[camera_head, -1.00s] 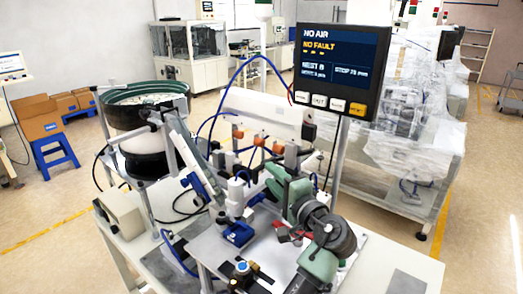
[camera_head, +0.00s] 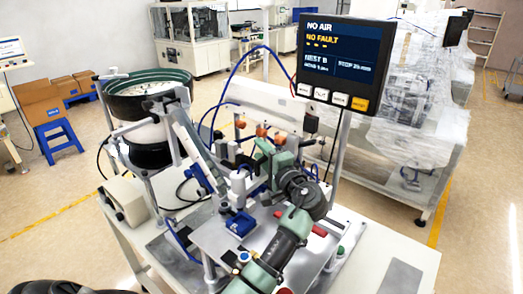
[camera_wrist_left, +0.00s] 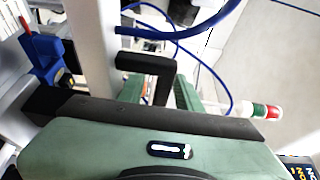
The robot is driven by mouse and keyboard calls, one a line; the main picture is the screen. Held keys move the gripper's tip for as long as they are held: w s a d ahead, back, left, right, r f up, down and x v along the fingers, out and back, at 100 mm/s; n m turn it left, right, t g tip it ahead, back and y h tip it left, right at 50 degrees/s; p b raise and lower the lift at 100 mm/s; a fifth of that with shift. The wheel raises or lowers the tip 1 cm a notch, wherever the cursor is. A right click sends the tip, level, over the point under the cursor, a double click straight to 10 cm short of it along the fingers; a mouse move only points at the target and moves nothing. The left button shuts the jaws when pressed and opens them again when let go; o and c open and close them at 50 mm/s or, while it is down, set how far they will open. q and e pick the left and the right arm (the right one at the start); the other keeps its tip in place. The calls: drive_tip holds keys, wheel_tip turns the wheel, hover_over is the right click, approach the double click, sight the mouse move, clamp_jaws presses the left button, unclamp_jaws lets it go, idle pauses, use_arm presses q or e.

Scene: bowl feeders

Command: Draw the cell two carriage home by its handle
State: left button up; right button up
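My left gripper (camera_head: 264,164), on a green and grey arm, reaches over the plate to the mechanism behind the white upright cylinder (camera_head: 238,187). In the left wrist view, a black angled handle (camera_wrist_left: 148,64) stands just beyond the dark bar across my gripper's green body. I cannot tell whether the fingers touch it, and their tips and gap are not clear. The carriage is mostly hidden behind my gripper and cannot be picked out. A blue block (camera_head: 240,224) sits on the plate and stays apart from my gripper. My right gripper is not in view.
The bowl feeder (camera_head: 150,95) and its sloping track stand at left. The display (camera_head: 341,62) reads NO AIR and NO FAULT, above and right of my gripper. Blue hoses (camera_wrist_left: 190,32) loop close by.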

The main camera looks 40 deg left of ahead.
use_arm(q)
clamp_jaws()
drive_tip(key=shift+f, duration=0.1)
idle(1.2)
